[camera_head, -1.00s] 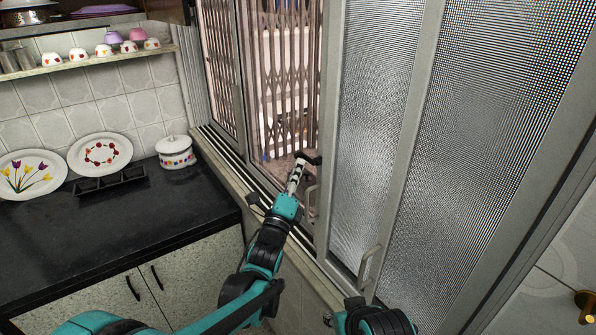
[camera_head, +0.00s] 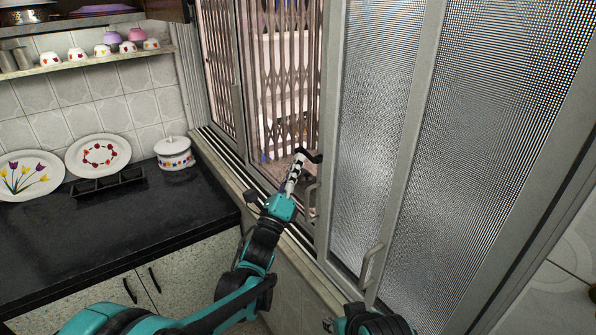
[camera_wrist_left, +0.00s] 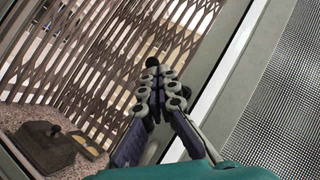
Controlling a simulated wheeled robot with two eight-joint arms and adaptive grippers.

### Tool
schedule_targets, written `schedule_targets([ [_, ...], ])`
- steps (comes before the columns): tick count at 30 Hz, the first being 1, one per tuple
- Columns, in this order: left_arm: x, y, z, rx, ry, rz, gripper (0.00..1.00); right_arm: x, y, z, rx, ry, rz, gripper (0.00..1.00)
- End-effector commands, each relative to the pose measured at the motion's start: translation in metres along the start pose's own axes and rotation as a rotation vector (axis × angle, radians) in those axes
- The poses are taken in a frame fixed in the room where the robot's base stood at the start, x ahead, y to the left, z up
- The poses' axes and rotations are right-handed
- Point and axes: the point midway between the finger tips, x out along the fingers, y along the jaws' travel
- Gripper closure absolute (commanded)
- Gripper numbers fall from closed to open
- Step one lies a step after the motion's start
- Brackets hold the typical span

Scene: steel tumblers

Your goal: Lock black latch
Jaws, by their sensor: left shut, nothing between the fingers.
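A small black bar, probably the black latch (camera_head: 313,157), shows at the edge of the sliding window frame in the head view. My left gripper (camera_head: 297,160) reaches up to it from below left, with its fingertips at or beside the bar; I cannot tell if they touch. In the left wrist view the gripper's fingers (camera_wrist_left: 152,75) are closed together with nothing between them. A dark round end shows at their tips there; I cannot tell whether it is the latch. My right gripper's fingers are not seen.
Frosted window panels (camera_head: 375,120) with metal handles (camera_head: 368,266) stand to the right. A folding lattice grille (camera_head: 285,90) is behind the opening. A black counter (camera_head: 130,215) with plates and a white lidded pot (camera_head: 174,153) is at the left. A dark wedge-shaped object (camera_wrist_left: 43,148) lies on speckled stone.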

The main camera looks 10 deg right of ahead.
Motion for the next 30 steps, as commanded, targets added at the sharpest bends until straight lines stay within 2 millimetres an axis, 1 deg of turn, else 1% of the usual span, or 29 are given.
schedule_targets([
  [12, 0.0031, -0.0008, 0.0036, 0.146, -0.001, -0.129, 1.0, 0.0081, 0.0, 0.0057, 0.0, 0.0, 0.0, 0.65],
  [30, 0.0067, -0.0053, 0.007, 0.317, 0.0, -0.285, 1.0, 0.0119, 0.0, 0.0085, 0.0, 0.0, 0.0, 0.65],
])
